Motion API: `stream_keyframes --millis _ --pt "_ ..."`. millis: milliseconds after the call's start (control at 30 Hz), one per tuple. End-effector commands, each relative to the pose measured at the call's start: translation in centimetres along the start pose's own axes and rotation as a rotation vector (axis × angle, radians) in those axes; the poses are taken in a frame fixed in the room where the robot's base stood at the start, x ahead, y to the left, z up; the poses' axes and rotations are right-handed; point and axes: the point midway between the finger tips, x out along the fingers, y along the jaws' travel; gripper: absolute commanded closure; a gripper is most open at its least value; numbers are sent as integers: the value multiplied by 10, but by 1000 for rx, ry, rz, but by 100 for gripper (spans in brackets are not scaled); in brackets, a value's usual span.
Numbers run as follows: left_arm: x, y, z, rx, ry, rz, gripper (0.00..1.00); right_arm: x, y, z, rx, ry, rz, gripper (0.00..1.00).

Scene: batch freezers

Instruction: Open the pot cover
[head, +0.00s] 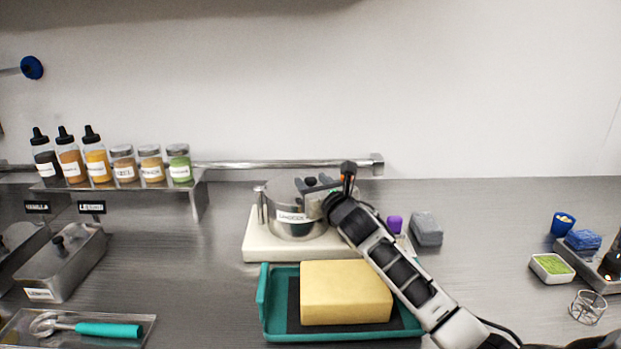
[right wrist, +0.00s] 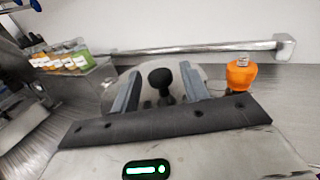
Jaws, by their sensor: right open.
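The steel pot (head: 290,222), with a white label on its front, stands on a white base (head: 262,247) near the back of the counter. Its cover (right wrist: 205,73) is on the pot and carries a black knob (right wrist: 160,78). My right gripper (head: 318,184) is over the cover. In the right wrist view the two grey fingers of this gripper (right wrist: 163,82) are apart, one on each side of the knob. I cannot tell whether they touch it. My right arm hides the right part of the pot. My left gripper is not in view.
A teal tray (head: 263,290) with a yellow block (head: 345,292) lies in front of the pot. Bottles and jars (head: 96,160) stand on a shelf at left. A grey sponge (head: 426,229) lies right of the base.

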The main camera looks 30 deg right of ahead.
Motion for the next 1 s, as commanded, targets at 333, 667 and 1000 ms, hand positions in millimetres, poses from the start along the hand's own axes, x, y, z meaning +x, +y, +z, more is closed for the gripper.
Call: stream_keyframes --millis 333,667,1000 --pt "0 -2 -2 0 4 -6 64 17 1 0 0 0 2 55" --pt "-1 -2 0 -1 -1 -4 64 17 0 0 0 0 1 99" --pt "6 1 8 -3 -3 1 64 27 4 -4 2 -1 -32 100"
